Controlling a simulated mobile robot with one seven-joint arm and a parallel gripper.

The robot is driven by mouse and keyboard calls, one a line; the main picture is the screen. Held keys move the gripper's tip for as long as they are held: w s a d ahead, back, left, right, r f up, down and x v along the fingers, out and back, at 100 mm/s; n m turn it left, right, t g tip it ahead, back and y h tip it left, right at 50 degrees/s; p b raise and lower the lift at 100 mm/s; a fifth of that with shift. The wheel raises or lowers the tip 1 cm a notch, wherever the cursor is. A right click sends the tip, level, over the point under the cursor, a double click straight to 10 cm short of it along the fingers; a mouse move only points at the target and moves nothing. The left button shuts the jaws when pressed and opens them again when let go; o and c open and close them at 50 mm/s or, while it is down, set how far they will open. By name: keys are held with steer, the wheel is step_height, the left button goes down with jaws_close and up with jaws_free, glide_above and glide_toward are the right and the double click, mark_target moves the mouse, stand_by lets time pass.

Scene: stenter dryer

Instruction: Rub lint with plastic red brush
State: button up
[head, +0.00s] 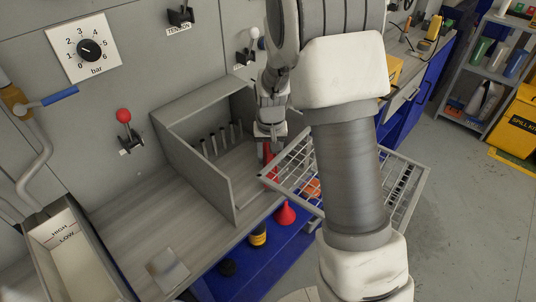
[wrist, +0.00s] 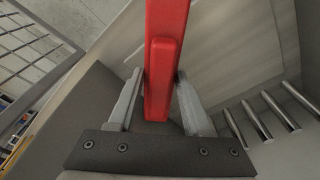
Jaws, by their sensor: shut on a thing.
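My gripper (head: 270,130) points down at the open right side of a grey box on the workbench. It is shut on the red plastic brush (wrist: 166,45), and both fingers (wrist: 157,102) press its sides in the wrist view. In the head view a small red part of the brush (head: 268,155) shows below the gripper. Its bristles are not visible. I cannot make out any lint in either view.
The grey box (head: 184,163) has metal rods (head: 225,138) inside. A wire-mesh frame (head: 409,206) stands open to the right, partly behind my arm. A red funnel (head: 285,213) and a yellow-black item (head: 258,236) are below. The bench top (head: 135,222) left of the box is mostly clear.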

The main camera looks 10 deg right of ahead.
steer(key=shift+r+p, duration=2.1)
steer(key=shift+r, duration=0.95)
steer(key=shift+r+p, duration=1)
steer(key=shift+r, duration=0.45)
